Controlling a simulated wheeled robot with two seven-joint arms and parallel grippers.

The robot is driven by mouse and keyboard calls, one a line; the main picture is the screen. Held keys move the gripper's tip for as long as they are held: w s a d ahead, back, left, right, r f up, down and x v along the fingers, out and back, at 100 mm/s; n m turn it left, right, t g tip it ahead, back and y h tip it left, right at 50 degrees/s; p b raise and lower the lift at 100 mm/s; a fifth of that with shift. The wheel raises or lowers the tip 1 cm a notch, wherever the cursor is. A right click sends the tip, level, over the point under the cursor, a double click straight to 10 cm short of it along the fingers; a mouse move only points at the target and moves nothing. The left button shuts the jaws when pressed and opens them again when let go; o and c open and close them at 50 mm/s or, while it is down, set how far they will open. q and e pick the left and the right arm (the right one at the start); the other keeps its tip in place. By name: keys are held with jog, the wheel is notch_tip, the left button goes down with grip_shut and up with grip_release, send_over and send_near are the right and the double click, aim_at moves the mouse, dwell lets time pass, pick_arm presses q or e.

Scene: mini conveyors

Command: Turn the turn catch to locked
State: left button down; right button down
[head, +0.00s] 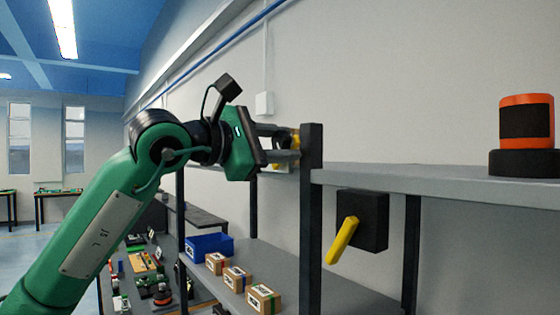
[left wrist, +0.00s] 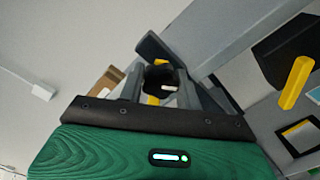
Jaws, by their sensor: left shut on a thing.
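My left gripper (head: 285,144) reaches in from the left, beside the dark shelf post. It is shut on a dark, rounded piece (left wrist: 158,77) with a yellow part, seen between the fingers in the left wrist view. This looks like the turn catch; in the head view only bits of its yellow part (head: 294,141) show, and the fingers and post hide the rest. Its exact angle cannot be told. My right gripper is not in view.
A black box with a tilted yellow lever (head: 342,240) hangs below the grey shelf (head: 430,182). An orange and black cylinder (head: 526,122) stands on top. A blue bin (head: 208,246) and small cartons (head: 263,299) sit on a lower shelf. The dark post (head: 311,220) stands close to the fingers.

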pick_arm(q)
jog(key=m+b, duration=0.1)
jog(key=m, duration=0.2)
jog(key=shift+m, duration=0.3)
jog(key=shift+r+m+b, duration=0.1)
jog(key=shift+m+b, duration=0.6)
jog(key=shift+m, duration=1)
jog(key=c, duration=1)
grip_release()
jog(key=shift+o, duration=0.2)
